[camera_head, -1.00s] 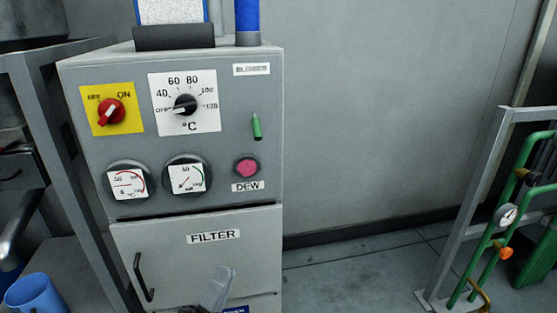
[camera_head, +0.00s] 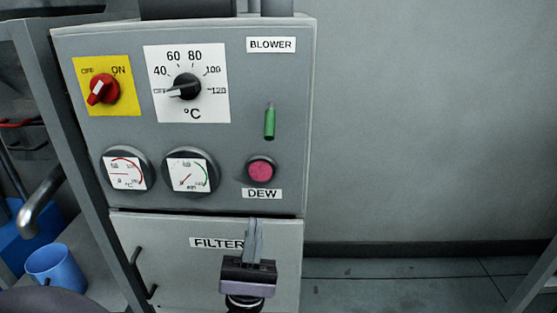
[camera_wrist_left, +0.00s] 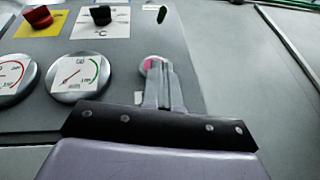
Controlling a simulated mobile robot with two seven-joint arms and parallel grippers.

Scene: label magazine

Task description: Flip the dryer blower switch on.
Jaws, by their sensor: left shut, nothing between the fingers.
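The green blower switch (camera_head: 269,123) is a small lever on the grey dryer panel (camera_head: 225,140), under the BLOWER label (camera_head: 271,45). Its lever hangs downward. It also shows at the top of the left wrist view (camera_wrist_left: 162,14). My left gripper (camera_head: 254,224) is shut and empty, pointing up in front of the FILTER door, below the DEW label and the switch. In the left wrist view the closed fingers (camera_wrist_left: 156,68) overlap the pink DEW lamp (camera_wrist_left: 148,62). No contact with the switch shows. My right gripper is not in view.
A red OFF/ON knob (camera_head: 103,89), a black temperature knob (camera_head: 186,87) and two round gauges fill the panel's left part. The FILTER door has a black handle (camera_head: 145,275). A blue cup (camera_head: 55,267) stands at lower left. Right of the cabinet is free room before the wall.

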